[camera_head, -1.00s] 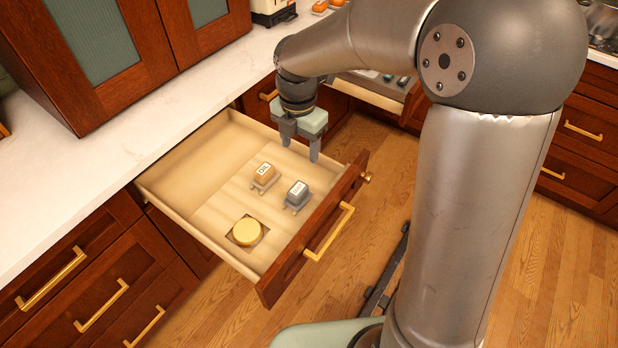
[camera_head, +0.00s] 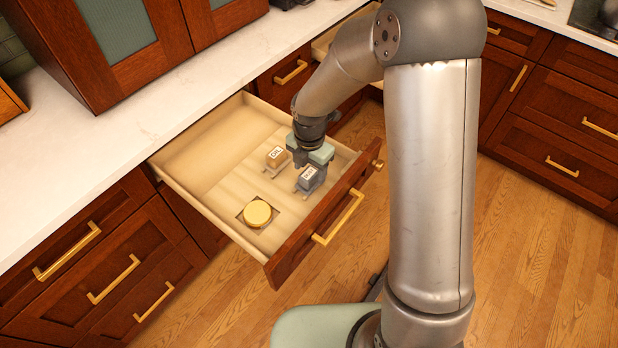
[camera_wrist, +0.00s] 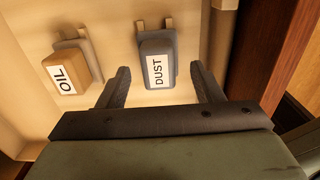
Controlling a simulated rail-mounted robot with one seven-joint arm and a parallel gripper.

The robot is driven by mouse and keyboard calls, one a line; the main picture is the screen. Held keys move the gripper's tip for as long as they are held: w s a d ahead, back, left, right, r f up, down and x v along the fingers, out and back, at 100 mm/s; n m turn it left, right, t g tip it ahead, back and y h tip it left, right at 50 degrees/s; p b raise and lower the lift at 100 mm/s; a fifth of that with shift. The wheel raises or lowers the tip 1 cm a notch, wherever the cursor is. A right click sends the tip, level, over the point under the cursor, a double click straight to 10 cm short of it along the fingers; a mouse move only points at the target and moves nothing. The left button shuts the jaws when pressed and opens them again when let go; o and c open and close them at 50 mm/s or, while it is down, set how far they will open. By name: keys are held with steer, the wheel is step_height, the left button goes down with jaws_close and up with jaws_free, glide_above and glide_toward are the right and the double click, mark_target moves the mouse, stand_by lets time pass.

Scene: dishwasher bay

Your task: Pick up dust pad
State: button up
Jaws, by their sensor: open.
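The dust pad (camera_head: 308,180) is a grey block with a white label reading DUST. It sits on a small holder in the open drawer, and it also shows in the wrist view (camera_wrist: 158,66). My gripper (camera_wrist: 165,85) is open, with one finger on each side of the dust pad's near end. The fingers look apart from the pad, and nothing is held. In the head view my gripper (camera_head: 305,162) is just behind and above the pad. How far the fingertips are above the drawer floor is hard to tell.
An orange-tan OIL pad (camera_head: 277,157) stands on its holder left of the dust pad. A round golden tin (camera_head: 257,213) sits in a recess nearer the left. The drawer front (camera_head: 325,220) rises close on the right. The back left of the drawer is empty.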

mark_target(309, 173)
steer(key=shift+a+f, duration=0.1)
steer(key=shift+f, duration=1.45)
steer(key=c, duration=1.1)
steer(key=shift+o, duration=0.2)
steer(key=shift+r, duration=0.15)
steer(key=shift+w+r, duration=0.1)
steer(key=shift+r, duration=0.45)
steer(key=s+d+r, duration=0.1)
steer(key=s+r, duration=0.6)
steer(key=s, duration=0.2)
steer(key=s+d+r+b, duration=0.1)
steer(key=s+r, duration=0.3)
steer(key=s, duration=0.1)
steer(key=shift+d+r, duration=0.3)
steer(key=shift+r, duration=0.05)
